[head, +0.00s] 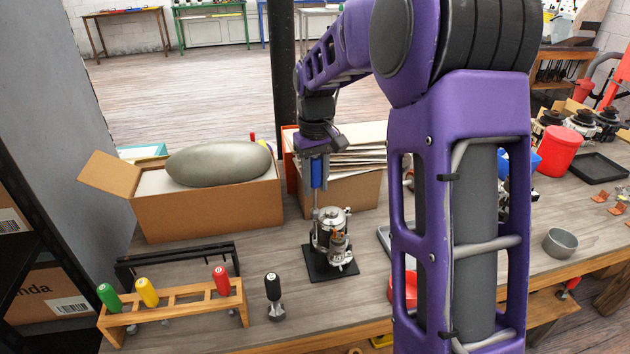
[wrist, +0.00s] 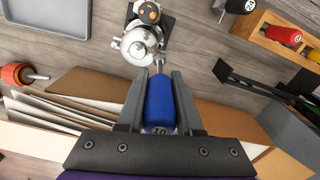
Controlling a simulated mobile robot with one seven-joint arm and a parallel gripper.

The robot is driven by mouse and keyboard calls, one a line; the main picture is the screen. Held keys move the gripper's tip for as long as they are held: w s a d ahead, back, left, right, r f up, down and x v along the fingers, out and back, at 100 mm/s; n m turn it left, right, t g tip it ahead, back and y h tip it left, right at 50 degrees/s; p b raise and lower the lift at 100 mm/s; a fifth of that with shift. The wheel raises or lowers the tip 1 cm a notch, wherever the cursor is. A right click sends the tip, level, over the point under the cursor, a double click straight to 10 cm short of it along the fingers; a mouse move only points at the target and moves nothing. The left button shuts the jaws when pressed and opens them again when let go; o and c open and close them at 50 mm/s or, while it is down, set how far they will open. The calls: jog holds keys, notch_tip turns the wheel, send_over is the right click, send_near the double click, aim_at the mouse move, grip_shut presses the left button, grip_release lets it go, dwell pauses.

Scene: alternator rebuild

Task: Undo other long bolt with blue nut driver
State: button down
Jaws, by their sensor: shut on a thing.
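My gripper (wrist: 159,100) is shut on the handle of the blue nut driver (wrist: 159,105), one finger on each side. In the head view the blue nut driver (head: 318,172) hangs upright below my wrist, its thin shaft pointing down. The alternator (head: 331,232) stands on a black base plate (head: 322,268) on the workbench. The shaft's lower end meets the left rear edge of the alternator; I cannot tell if it sits on a bolt head. In the wrist view the alternator (wrist: 138,45) is just beyond the driver's tip. The long bolts are too small to make out.
A wooden rack (head: 185,302) holds green, yellow and red drivers, with a black-handled tool (head: 273,296) standing beside it. An open cardboard box (head: 210,208) with a grey oval object and a box of cardboard sheets (head: 345,190) stand close behind. A metal bowl (head: 562,243) is at right.

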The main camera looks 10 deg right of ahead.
jog(key=n, duration=1)
jog(key=shift+d+n, duration=0.1)
jog(key=shift+n, duration=1.4)
jog(key=shift+w+n, duration=0.1)
jog(key=shift+n, duration=0.6)
jog(key=n, duration=1.1)
jog(key=shift+w, duration=0.1)
jog(key=n, duration=0.5)
jog(key=shift+n, duration=0.3)
